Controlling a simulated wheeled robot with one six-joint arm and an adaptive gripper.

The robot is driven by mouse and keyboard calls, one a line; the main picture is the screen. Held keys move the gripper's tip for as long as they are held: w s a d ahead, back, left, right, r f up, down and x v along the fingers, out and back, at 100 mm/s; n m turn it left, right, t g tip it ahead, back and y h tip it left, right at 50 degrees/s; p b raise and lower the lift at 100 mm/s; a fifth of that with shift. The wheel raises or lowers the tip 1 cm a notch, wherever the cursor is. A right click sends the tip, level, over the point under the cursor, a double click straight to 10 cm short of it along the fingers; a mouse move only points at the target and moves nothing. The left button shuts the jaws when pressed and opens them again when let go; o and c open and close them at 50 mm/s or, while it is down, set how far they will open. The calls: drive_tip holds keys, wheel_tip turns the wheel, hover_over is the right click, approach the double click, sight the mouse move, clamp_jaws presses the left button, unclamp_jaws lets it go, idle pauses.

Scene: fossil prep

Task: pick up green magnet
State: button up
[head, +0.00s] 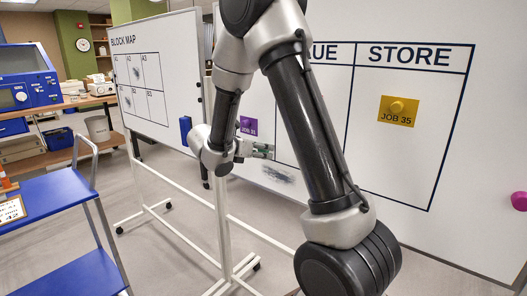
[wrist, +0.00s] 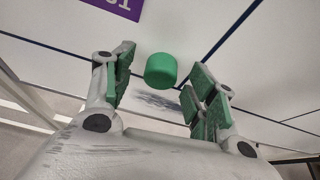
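The green magnet (wrist: 161,70) is a short round knob on the whiteboard, seen in the wrist view between the tips of my two fingers. My gripper (wrist: 157,80) is open, with green pads on both fingers. A gap shows between the magnet and each finger, and nothing is held. In the head view my gripper (head: 258,150) is close to the whiteboard, just below the purple JOB 31 card (head: 248,126). I cannot make out the magnet there; the gripper seems to hide it.
A yellow JOB 35 card (head: 397,115) hangs under STORE on the whiteboard (head: 485,160). A pink magnet (head: 519,201) is at the right. A block map board (head: 178,75) stands behind left. A blue cart (head: 45,200) is at the left. A grey smudge (head: 279,174) marks the board below my gripper.

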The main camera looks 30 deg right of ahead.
drive_tip(key=c, duration=0.9)
drive_tip(key=shift+c, duration=0.2)
drive_tip(key=shift+r, duration=0.1)
drive_tip(key=r, duration=0.7)
drive_tip(key=shift+s+a+r, duration=0.1)
drive_tip(key=shift+a, duration=0.25)
drive_tip(key=s+a, duration=0.3)
drive_tip(key=a, duration=0.6)
drive_tip(key=s+a, duration=0.3)
drive_tip(key=a, duration=0.6)
drive_tip(key=shift+s, duration=0.35)
